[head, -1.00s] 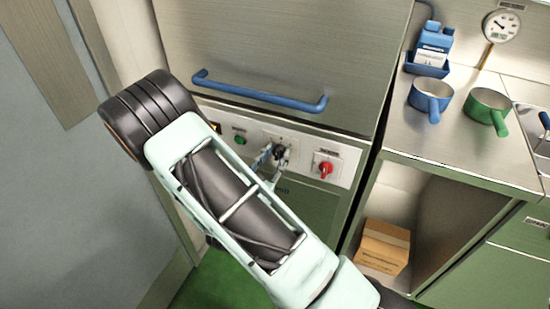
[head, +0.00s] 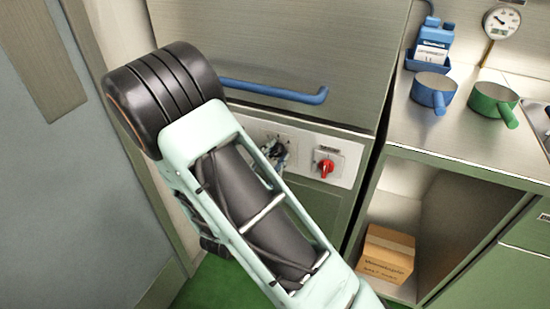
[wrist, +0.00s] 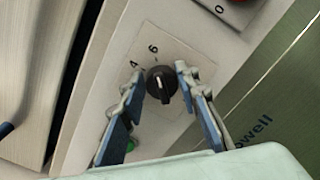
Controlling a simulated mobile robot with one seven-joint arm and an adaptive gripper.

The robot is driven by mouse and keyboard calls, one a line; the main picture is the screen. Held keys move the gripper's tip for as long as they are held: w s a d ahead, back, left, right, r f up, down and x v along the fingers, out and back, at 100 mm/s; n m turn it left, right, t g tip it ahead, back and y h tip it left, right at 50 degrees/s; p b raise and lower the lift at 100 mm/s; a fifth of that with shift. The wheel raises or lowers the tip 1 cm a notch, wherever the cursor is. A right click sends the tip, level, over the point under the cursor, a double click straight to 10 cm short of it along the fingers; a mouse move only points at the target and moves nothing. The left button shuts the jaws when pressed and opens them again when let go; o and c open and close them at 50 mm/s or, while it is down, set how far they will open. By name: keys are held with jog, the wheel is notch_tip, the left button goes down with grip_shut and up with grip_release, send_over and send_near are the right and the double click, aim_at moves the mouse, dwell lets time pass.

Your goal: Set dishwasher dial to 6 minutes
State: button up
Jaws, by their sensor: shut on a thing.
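The dishwasher dial (wrist: 160,83) is a small black knob with a white pointer mark, on a pale square plate (wrist: 178,50). The printed figures 4 and 6 show above and to the upper left of it in the wrist view. The pointer mark runs roughly up and down in that view; which figure it indicates is hard to tell. My gripper (wrist: 160,78) is shut on the dial, one blue-padded finger on each side. In the head view my gripper (head: 275,152) is at the control panel, and it largely covers the dial.
A red rotary switch (head: 327,168) sits right of the dial. A green button (wrist: 131,145) is close to the left finger. The blue door handle (head: 275,92) sticks out above the panel. A counter with a blue pan (head: 432,92) and a green pan (head: 492,103) stands to the right.

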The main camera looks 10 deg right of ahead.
jog(key=shift+f, duration=0.1)
dwell(0.4)
jog(key=o, duration=1.2)
jog(key=shift+c, duration=0.2)
jog(key=v, duration=1.2)
jog(key=shift+d+m, duration=0.1)
jog(key=shift+m, duration=0.2)
